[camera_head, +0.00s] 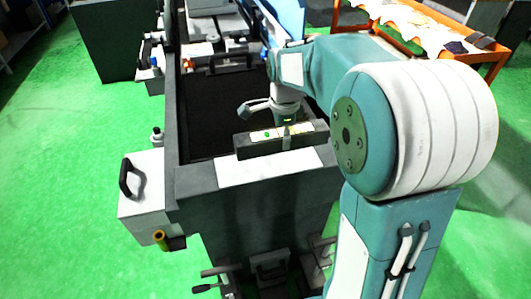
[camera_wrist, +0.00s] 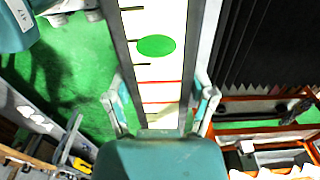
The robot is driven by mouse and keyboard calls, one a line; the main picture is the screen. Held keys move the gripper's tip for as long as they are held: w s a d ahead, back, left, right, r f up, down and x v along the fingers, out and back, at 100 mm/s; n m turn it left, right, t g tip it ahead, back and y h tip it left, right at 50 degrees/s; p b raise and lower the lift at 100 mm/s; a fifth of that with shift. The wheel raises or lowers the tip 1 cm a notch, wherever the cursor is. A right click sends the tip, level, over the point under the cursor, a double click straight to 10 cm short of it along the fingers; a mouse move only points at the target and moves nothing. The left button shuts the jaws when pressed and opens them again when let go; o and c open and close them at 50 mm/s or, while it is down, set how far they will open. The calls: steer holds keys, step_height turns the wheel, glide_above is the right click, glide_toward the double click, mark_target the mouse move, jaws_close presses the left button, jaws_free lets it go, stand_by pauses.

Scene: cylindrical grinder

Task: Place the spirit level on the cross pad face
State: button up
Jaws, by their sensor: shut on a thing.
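The spirit level (camera_head: 247,148) is a dark bar with a pale top strip and a green spot. In the wrist view the level (camera_wrist: 152,72) runs lengthwise between my fingers, showing a green oval and red and black lines. My gripper (camera_head: 284,132) is shut across the level; its fingertips (camera_wrist: 161,98) show on both sides in the wrist view. A pale rectangular pad face (camera_head: 262,170) lies on the machine's near end, just below the level in the picture. I cannot tell whether the level touches it.
The dark bellows recess (camera_head: 212,115) lies behind the level. A white box with a black handle (camera_head: 142,185) juts out at the machine's left. An orange cart (camera_head: 495,58) stands at the upper right. Green floor is open at the left.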

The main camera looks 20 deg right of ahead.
glide_above(268, 162)
steer(key=d, duration=0.2)
steer(key=f, duration=0.4)
steer(key=shift+s+a+f, duration=0.25)
steer(key=shift+s, duration=0.05)
steer(key=shift+w+a+f, duration=0.2)
steer(key=shift+a+f, duration=0.1)
steer(key=shift+f, duration=0.05)
steer(key=f, duration=0.1)
steer(key=a+f, duration=0.1)
steer(key=f, duration=0.1)
steer(key=shift+w+a, duration=0.1)
steer(key=shift+w, duration=0.05)
steer(key=shift+f, duration=0.3)
steer(key=shift+d, duration=0.3)
steer(key=o, duration=1.3)
steer(key=shift+f, duration=0.1)
steer(key=shift+c, duration=0.2)
steer(key=shift+a, duration=0.1)
